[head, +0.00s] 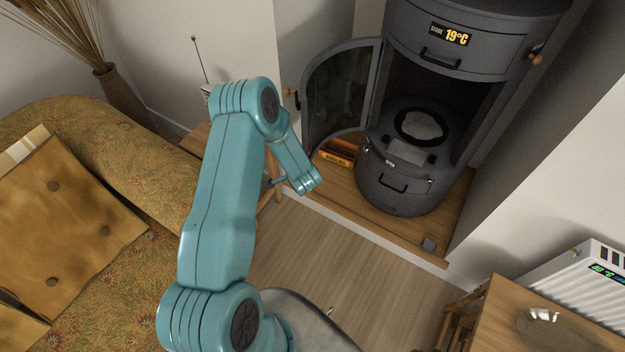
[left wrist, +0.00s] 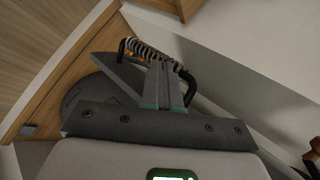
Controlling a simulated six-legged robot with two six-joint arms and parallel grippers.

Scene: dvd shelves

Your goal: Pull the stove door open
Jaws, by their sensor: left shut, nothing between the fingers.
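The dark grey stove (head: 398,190) stands on a wooden platform at the upper right of the head view. Its curved glass door (head: 341,92) is swung out to the left, and the dark firebox (head: 432,88) is exposed. A handle with a wooden knob (head: 288,93) sits on the door's free edge. My left arm rises left of the stove, its wrist end in front of and below the door, apart from the handle in the picture. My left gripper (left wrist: 166,70) is shut and empty in the left wrist view. My right gripper is out of view.
A patterned sofa (head: 95,110) with a tan cushion fills the left. A wooden table (head: 545,318) and a white radiator (head: 590,275) are at the lower right. An orange box (head: 337,155) lies beneath the door. The wooden floor (head: 340,265) before the platform is clear.

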